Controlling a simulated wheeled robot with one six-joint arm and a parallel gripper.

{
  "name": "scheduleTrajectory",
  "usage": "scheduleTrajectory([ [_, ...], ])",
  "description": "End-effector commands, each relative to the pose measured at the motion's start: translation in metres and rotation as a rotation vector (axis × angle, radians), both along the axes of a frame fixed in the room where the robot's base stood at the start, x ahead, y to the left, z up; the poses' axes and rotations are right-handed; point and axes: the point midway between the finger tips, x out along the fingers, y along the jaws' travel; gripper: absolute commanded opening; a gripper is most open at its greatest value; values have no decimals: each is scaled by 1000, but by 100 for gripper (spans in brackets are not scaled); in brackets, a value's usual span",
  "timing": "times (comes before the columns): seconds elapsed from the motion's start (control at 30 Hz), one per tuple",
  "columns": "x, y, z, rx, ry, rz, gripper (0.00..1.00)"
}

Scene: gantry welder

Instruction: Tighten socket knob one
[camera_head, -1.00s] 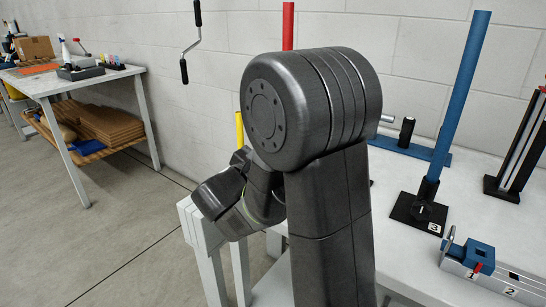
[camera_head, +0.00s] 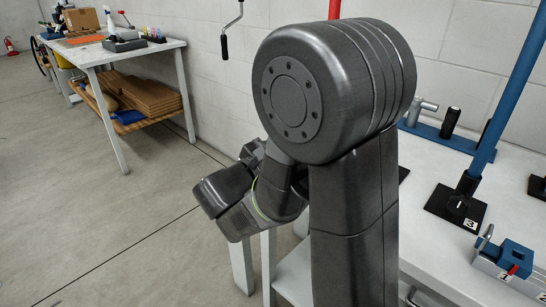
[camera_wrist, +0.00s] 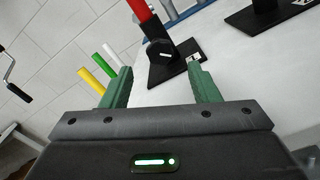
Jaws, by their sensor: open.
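In the wrist view, a red pole (camera_wrist: 140,9) rises from a black socket with a flat base plate (camera_wrist: 178,70). A round black knob (camera_wrist: 160,53) with a pale mark faces me on that socket. The number on its white label is not readable. My gripper (camera_wrist: 161,69) is open and empty, with its green fingers on either side of the knob in the picture, apart from it. In the head view my arm hides this socket, and only part of the red pole (camera_head: 334,10) shows. A blue pole (camera_head: 511,85) stands in the socket marked 3 (camera_head: 440,203), which has its own knob (camera_head: 457,203).
A white table (camera_head: 425,250) carries a blue clamp block (camera_head: 517,254) at the right and a blue rail (camera_head: 465,143) behind. Yellow (camera_wrist: 91,80), green (camera_wrist: 102,74) and white rods (camera_wrist: 112,56) stand left of the fingers. A workbench (camera_head: 95,56) stands far left, with open floor before it.

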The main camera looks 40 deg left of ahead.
Motion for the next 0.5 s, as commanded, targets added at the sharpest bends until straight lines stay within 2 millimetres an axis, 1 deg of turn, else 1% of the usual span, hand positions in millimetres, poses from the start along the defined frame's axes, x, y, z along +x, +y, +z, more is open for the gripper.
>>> scheduleTrajectory([
  [0.03,-9,2,1,0,1,5,55],
  [0.2,-33,4,1,1,0,4,55],
  [0.33,-45,5,0,2,0,1,55],
  [0.5,-52,5,0,1,0,1,55],
])
